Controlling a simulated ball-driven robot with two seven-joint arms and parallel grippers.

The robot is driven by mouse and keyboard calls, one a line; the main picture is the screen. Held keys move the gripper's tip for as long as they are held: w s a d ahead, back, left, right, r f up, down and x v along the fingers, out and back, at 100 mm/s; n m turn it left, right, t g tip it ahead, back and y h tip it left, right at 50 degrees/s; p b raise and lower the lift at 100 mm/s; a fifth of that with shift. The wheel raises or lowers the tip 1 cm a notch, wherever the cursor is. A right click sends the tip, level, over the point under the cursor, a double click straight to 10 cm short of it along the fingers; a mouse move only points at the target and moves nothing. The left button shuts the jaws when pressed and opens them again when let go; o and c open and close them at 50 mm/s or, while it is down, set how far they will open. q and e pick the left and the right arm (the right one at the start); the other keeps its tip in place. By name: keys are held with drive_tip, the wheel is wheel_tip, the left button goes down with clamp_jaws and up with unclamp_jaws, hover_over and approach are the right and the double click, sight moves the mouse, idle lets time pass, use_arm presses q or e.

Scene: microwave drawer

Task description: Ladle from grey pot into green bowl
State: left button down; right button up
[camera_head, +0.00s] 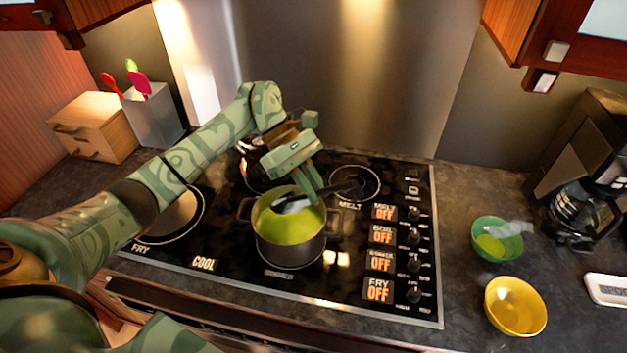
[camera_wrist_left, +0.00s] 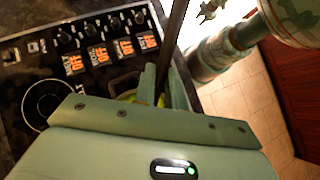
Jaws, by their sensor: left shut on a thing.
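The grey pot (camera_head: 290,247) stands on a front burner, with yellow-green soup (camera_head: 285,228) inside. My left gripper (camera_head: 308,190) is over the pot, shut on the ladle. The bowl end is hard to make out. The handle (camera_wrist_left: 176,45) also rises from between the left fingers (camera_wrist_left: 162,85) in the left wrist view. The green bowl (camera_head: 484,230) stands right of the stove with some light green contents. My right gripper is not seen.
A yellow bowl (camera_head: 515,306) stands in front of the green bowl. A coffee maker (camera_head: 588,185) is at the right. A utensil holder (camera_head: 155,118) and a wooden box (camera_head: 96,127) are at the back left. The stove's right side, with knobs (camera_head: 414,236), is clear.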

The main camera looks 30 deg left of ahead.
use_arm(q)
drive_tip(key=f+b, duration=0.2)
drive_tip(key=f, duration=0.1)
drive_tip(key=f+b, duration=0.3)
drive_tip(key=f, duration=0.1)
drive_tip(key=shift+s+d, duration=0.2)
drive_tip(key=shift+d+f+b, duration=0.1)
drive_tip(key=shift+f+b, duration=1)
drive_tip(key=shift+b, duration=0.1)
